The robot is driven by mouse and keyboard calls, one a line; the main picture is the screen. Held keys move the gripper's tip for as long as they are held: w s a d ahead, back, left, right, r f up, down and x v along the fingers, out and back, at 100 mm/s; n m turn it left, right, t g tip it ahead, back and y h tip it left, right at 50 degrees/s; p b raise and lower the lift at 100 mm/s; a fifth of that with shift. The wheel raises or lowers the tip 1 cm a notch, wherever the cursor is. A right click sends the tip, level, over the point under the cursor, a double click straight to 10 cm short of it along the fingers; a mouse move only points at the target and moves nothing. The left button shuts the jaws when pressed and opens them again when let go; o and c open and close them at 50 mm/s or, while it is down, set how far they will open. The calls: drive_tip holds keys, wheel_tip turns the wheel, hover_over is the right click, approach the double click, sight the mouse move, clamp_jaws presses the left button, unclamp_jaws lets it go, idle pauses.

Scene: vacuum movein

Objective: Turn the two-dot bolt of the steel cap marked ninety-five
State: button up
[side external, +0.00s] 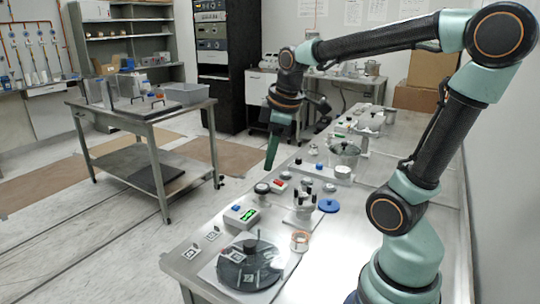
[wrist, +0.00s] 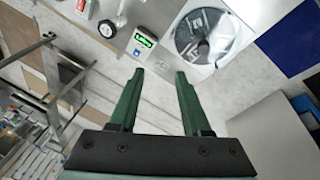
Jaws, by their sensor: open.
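A dark round lidded chamber (side external: 262,272) with pale labels and an upright post sits on a white plate at the bench's near end. It also shows in the wrist view (wrist: 190,45), at the upper right. I cannot read a ninety-five or make out a two-dot bolt on any part; the labels are too small. My gripper (side external: 270,168) points down, well above and behind the chamber in the side view, touching nothing. In the wrist view its green fingers (wrist: 160,73) stand apart, open and empty.
A readout box with a green display (side external: 241,216) stands beside the chamber. A black knob (side external: 261,188), a pronged holder (side external: 303,202), a blue disc (side external: 329,206) and an orange-rimmed jar (side external: 300,241) stand nearby.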

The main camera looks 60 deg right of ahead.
drive_tip(key=d+f+n+g, duration=0.2)
drive_tip(key=d+n, duration=0.2)
drive_tip(key=d, duration=0.5)
drive_tip(key=n+g+y, duration=0.1)
drive_tip(key=n, duration=0.4)
approach(309, 186)
wheel_tip(309, 186, down, 9)
drive_tip(key=shift+f, duration=0.1)
clamp_jaws()
